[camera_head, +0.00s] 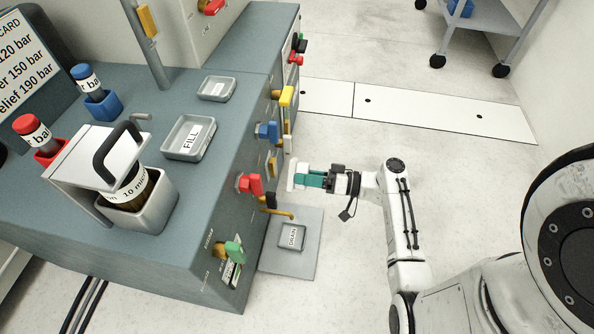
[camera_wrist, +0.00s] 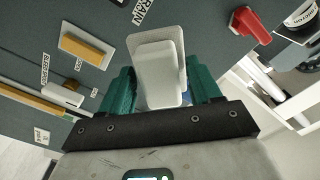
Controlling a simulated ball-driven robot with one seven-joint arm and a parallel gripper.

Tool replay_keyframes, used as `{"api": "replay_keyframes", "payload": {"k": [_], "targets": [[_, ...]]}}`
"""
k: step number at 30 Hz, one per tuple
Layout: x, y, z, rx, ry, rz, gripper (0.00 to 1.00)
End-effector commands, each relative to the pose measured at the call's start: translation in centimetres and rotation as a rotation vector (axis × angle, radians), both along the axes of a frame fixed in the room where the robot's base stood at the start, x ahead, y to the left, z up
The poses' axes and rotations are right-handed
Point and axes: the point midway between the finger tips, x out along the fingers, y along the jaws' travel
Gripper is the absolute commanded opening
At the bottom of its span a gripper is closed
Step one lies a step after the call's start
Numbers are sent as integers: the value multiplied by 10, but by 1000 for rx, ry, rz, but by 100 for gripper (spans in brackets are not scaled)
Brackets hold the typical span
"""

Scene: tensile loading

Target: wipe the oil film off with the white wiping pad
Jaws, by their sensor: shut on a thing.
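My gripper (camera_head: 312,180) is at the front side of the grey-green bench, with its teal fingers closed on the white wiping pad (camera_head: 292,176). In the wrist view the pad (camera_wrist: 157,62) sits between the two teal fingers (camera_wrist: 160,90) and faces the bench's front panel. I cannot tell whether the pad touches the panel. No oil film can be made out in either view; the pad and fingers may hide part of the panel.
A drain tray (camera_head: 303,240) lies on the floor below.

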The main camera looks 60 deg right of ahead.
Motion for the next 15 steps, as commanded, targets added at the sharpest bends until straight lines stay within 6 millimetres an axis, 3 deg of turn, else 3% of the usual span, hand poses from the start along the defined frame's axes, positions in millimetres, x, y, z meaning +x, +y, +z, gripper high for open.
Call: {"api": "replay_keyframes", "payload": {"k": [8, 15], "targets": [[3, 1, 1, -1, 0, 1, 39], [22, 9, 6, -1, -1, 2, 39]]}}
